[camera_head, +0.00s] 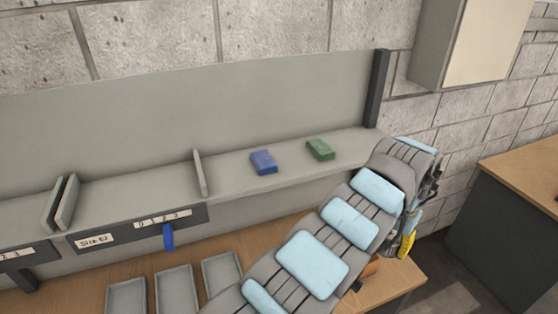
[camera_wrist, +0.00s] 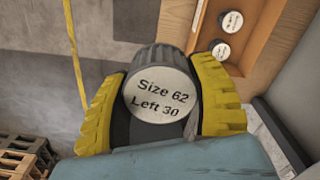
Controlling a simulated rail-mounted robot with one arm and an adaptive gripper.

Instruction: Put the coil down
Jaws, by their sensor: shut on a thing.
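The coil (camera_wrist: 162,96) is a dark, ribbed round piece with a pale end face marked "Size 62 Left 30". It sits between the two yellow fingers of my gripper (camera_wrist: 160,76), which is shut on it. In the head view my gripper (camera_head: 407,242) is past the right end of the shelf, partly hidden behind my arm. I cannot make out the coil clearly there.
A grey shelf (camera_head: 235,183) with dividers holds a blue block (camera_head: 263,162) and a green block (camera_head: 320,149). Grey trays (camera_head: 176,292) lie on the wooden bench below. The wrist view shows two labelled round pieces (camera_wrist: 220,50) in a wooden compartment, and pallets (camera_wrist: 22,158) on the floor.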

